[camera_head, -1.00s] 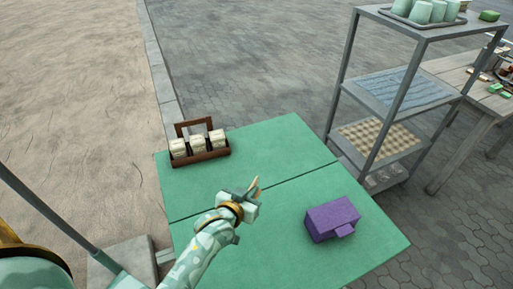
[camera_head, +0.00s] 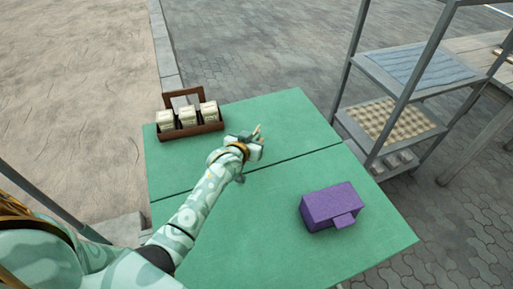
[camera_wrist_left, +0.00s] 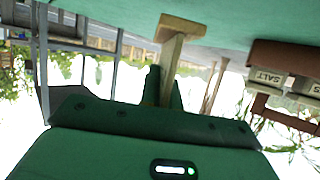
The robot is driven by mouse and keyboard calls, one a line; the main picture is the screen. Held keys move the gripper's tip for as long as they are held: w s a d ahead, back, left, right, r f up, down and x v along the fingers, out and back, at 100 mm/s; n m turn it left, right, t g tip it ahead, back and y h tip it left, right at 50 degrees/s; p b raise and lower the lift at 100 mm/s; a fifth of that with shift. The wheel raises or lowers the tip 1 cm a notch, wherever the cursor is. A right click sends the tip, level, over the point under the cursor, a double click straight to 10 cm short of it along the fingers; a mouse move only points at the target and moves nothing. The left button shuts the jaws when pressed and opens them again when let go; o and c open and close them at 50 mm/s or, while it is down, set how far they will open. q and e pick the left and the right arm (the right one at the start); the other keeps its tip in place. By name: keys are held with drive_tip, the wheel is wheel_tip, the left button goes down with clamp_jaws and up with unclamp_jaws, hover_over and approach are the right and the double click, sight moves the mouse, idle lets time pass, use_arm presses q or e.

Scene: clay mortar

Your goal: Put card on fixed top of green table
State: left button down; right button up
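The green table (camera_head: 280,215) has a seam splitting its top into a far and a near part; I cannot tell which is the fixed one. My left gripper (camera_head: 257,138) is over the far part, right of the caddy. In the left wrist view my left gripper (camera_wrist_left: 164,88) is shut on a tan piece (camera_wrist_left: 171,58), a narrow strip with a wider bar at its end, close to the green surface. It may be the card seen edge-on; I cannot tell for sure. Its tan tip (camera_head: 259,129) shows small in the head view. My right gripper is out of view.
A brown wooden caddy (camera_head: 196,130) with white labelled containers stands at the far left of the table. A purple box (camera_head: 329,205) sits on the near part, at the right. A grey metal shelf (camera_head: 400,90) stands beyond the table's right side. The front middle is clear.

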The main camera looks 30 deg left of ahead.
use_arm(q)
drive_tip(key=shift+w+a+f+b, duration=0.1)
drive_tip(key=shift+w+f+b, duration=0.3)
drive_tip(key=shift+f, duration=0.25)
wheel_tip(320, 180, down, 3)
drive_tip(key=shift+w+f+b, duration=0.1)
drive_tip(key=shift+f+b, duration=0.05)
drive_tip(key=shift+b, duration=0.65)
drive_tip(key=shift+r, duration=0.2)
drive_tip(key=c, duration=2)
unclamp_jaws()
drive_tip(key=shift+f, duration=0.15)
drive_tip(key=shift+c, duration=0.2)
drive_tip(key=o, duration=0.4)
